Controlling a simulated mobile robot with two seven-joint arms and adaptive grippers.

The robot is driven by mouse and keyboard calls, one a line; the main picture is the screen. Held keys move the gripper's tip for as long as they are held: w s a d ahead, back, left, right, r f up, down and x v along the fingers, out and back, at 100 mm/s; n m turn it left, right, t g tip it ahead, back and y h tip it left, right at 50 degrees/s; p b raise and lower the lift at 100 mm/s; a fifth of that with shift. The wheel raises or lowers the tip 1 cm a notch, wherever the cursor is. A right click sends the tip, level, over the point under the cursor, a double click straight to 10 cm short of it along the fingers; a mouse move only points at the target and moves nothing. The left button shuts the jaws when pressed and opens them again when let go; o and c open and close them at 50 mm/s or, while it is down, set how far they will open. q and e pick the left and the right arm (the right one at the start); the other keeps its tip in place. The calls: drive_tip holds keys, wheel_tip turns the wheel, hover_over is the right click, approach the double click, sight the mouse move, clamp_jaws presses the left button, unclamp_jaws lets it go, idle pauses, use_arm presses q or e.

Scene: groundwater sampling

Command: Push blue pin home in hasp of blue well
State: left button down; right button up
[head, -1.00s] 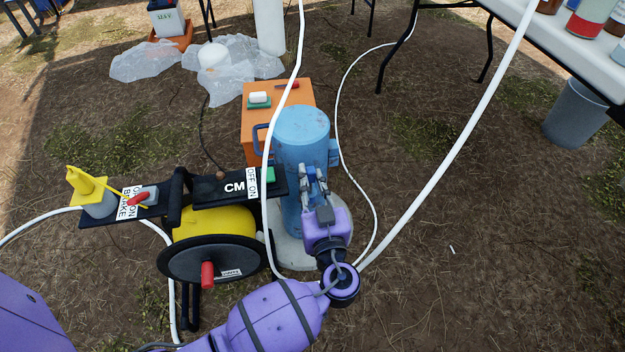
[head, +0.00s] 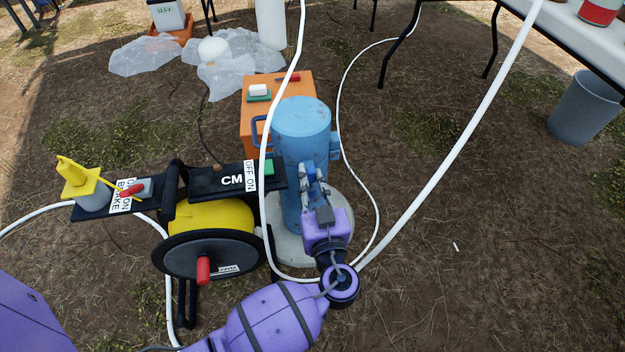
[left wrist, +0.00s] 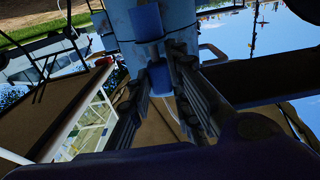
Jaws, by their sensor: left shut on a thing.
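The blue well (head: 301,125) is a worn upright blue casing on a pale round concrete pad (head: 287,247). A blue hasp part (head: 335,146) juts from its right side. My left gripper (head: 313,172) is at the near face of the well, its fingers pointing up toward it. In the left wrist view the fingers (left wrist: 160,85) are shut on a small blue piece, the blue pin (left wrist: 159,77). A blue block (left wrist: 146,22) on the casing shows just beyond it. The fingers hide how deep the pin sits. My right gripper is not in view.
A yellow reel (head: 213,222) with a black frame stands close left of the well. An orange case (head: 257,122) is behind it. White tubing (head: 462,155) arcs overhead and past my wrist. A table (head: 560,40) and grey bucket (head: 585,106) stand right. Open ground lies right of the well.

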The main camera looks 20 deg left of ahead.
sight(312, 172)
use_arm(q)
drive_tip(key=shift+f, duration=0.3)
drive_tip(key=shift+r, duration=0.1)
drive_tip(key=shift+r, duration=0.1)
drive_tip(key=shift+r+p, duration=1.15)
drive_tip(key=shift+r, duration=1)
drive_tip(key=shift+b, duration=0.8)
idle(0.5)
drive_tip(key=shift+f, duration=0.25)
drive_tip(key=shift+f+b, duration=0.35)
drive_tip(key=shift+b, duration=0.25)
drive_tip(key=shift+f+b, duration=0.55)
drive_tip(key=shift+b, duration=0.2)
